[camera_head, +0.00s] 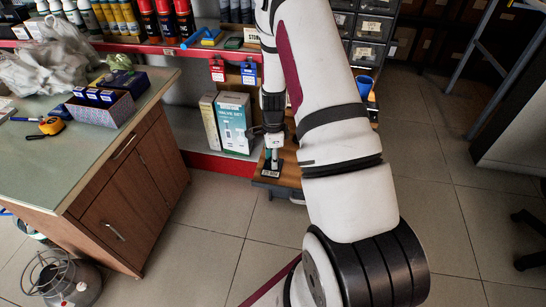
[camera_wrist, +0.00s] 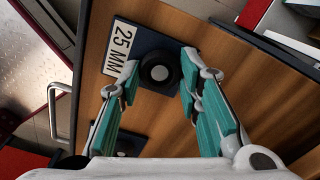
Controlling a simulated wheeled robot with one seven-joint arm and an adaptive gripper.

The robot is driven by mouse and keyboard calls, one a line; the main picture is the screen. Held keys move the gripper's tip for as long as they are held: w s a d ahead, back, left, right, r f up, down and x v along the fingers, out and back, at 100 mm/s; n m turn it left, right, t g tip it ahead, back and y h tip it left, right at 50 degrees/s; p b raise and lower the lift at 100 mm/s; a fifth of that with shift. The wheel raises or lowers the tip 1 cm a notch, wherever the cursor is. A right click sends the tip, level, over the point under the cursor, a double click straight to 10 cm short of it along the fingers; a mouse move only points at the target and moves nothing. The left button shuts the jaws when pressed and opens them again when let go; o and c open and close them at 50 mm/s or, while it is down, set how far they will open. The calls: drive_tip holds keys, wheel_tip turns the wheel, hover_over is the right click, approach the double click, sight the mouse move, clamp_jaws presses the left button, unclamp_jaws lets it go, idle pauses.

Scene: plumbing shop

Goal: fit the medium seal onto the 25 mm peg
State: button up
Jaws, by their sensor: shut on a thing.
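My gripper (camera_wrist: 160,68) points down at a wooden board, its two teal fingers on either side of a black ring, the seal (camera_wrist: 147,80). The fingers are shut on the seal. It lies over a dark square plate (camera_wrist: 152,42) beside the white "25 MM" label (camera_wrist: 121,47). A dark grey round centre shows inside the ring; I cannot tell whether it is the peg top or how far the ring is down. In the head view my gripper (camera_head: 271,157) is small above the board's near end, and seal and peg cannot be made out.
The wooden board (camera_wrist: 240,75) carries another dark plate (camera_wrist: 130,143), partly hidden by my gripper. In the head view boxes (camera_head: 234,122) stand left of the board, under the shelf. A counter (camera_head: 60,165) is at left.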

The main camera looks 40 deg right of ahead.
drive_tip(key=o, duration=0.5)
drive_tip(key=shift+r+p, duration=3.05)
drive_tip(key=shift+r, duration=2.4)
